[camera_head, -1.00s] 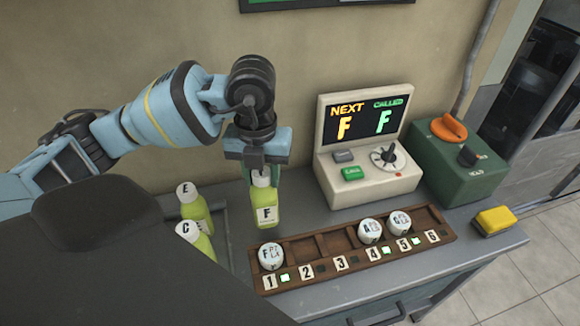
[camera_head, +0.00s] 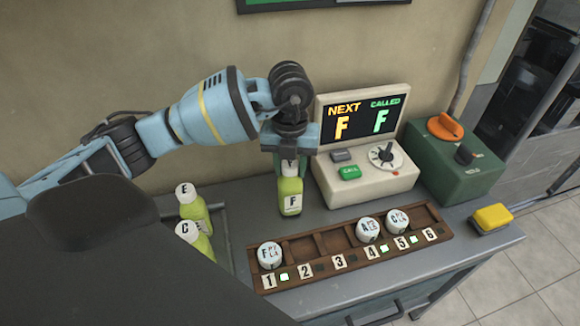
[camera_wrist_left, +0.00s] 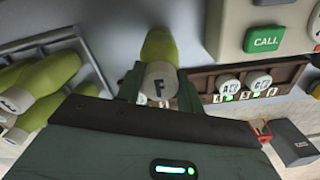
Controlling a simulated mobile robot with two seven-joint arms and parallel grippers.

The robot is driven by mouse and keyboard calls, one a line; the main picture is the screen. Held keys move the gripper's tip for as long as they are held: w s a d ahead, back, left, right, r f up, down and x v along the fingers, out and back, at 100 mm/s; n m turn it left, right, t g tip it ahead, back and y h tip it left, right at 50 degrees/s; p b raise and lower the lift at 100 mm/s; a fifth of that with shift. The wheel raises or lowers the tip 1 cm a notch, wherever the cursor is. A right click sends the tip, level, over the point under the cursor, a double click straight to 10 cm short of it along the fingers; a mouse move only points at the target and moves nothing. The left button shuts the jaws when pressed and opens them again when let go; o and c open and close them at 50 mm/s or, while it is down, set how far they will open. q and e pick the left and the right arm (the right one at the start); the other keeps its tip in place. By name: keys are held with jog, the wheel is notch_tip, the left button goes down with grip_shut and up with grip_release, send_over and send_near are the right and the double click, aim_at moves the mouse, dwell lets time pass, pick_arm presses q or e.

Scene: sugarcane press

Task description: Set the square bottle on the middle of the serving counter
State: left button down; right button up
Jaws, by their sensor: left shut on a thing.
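The square bottle (camera_head: 290,197), yellow-green with a white label marked F, is upright over the grey serving counter (camera_head: 235,250), behind the wooden rack. I cannot tell whether its base touches the counter. My left gripper (camera_head: 290,165) is shut on its top from above. In the left wrist view the bottle's white cap (camera_wrist_left: 159,84), marked F, sits between the fingers. My right gripper is not in view.
Bottles marked E (camera_head: 188,204) and C (camera_head: 192,236) stand at the left. The wooden rack (camera_head: 322,240) with three white tokens lies in front. The caller box (camera_head: 365,178) is close on the right, beside a green box (camera_head: 455,165). A yellow block (camera_head: 492,218) lies far right.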

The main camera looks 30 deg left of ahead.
pick_arm(q)
jog(key=shift+f, duration=0.4)
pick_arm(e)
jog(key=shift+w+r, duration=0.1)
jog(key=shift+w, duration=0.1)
pick_arm(q)
jog(key=shift+f, duration=0.1)
jog(key=c, duration=1.2)
grip_release()
jog(key=shift+o, duration=1.6)
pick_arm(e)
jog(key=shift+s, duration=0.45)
pick_arm(q)
notch_tip(320, 180, up, 11)
jog(key=shift+f+p, duration=0.15)
jog(key=shift+p, duration=0.15)
jog(key=shift+r, duration=0.75)
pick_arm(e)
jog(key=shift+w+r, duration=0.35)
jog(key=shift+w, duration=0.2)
